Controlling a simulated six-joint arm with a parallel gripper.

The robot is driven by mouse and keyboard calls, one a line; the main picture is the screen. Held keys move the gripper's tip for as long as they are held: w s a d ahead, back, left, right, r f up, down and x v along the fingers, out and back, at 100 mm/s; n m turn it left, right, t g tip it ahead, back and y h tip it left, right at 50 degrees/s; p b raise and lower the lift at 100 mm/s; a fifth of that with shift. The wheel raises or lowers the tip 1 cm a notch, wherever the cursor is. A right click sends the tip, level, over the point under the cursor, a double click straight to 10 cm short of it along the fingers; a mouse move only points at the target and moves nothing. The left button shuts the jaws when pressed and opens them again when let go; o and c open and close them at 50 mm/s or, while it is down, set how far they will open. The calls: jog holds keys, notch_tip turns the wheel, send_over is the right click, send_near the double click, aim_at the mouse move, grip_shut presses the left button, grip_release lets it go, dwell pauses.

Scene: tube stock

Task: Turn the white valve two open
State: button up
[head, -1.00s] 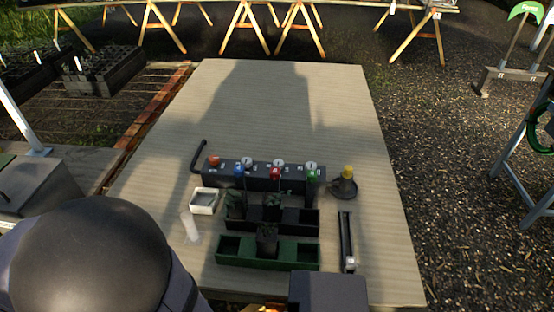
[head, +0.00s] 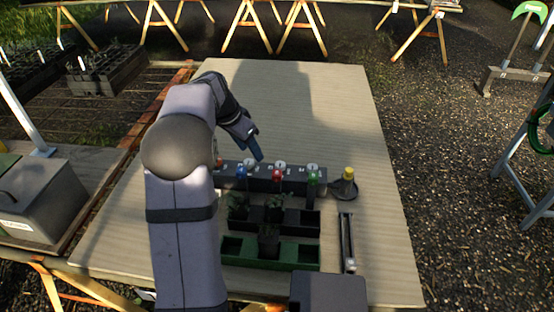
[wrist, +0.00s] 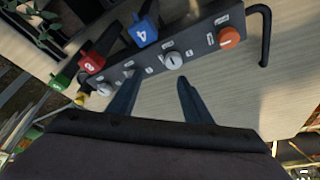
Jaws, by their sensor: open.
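A dark manifold bar (head: 228,178) carries an orange knob (wrist: 229,38), white round knobs and coloured levers. One white knob (wrist: 173,60), which also shows in the head view (head: 249,162), is the one beside the orange knob. Another white knob (head: 279,163) and a third (head: 312,166) sit further right in the head view. The small labels are too blurred to tell which is valve two. My gripper (wrist: 160,80) is open and empty. Its fingers point at the bar, with the first white knob just beyond and between the tips; I see no contact.
Blue (wrist: 143,30), red (wrist: 92,62) and green (wrist: 60,83) levers stand up along the bar. A black bent pipe (wrist: 265,35) is at one end. A yellow-topped item (head: 347,173) stands at the other. Planter trays (head: 300,266) lie in front; the table behind is clear.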

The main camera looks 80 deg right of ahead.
jog(key=m, duration=0.2)
send_near(280, 164)
jog(key=shift+g, duration=0.4)
jog(key=shift+w+p+x, duration=0.15)
jog(key=shift+p+x, duration=0.15)
jog(key=shift+x, duration=1.75)
jog(key=shift+w+p+x, duration=0.15)
jog(key=shift+p+x, duration=0.15)
jog(key=shift+x, duration=1.75)
jog(key=shift+d, duration=0.15)
jog(key=c, duration=1.1)
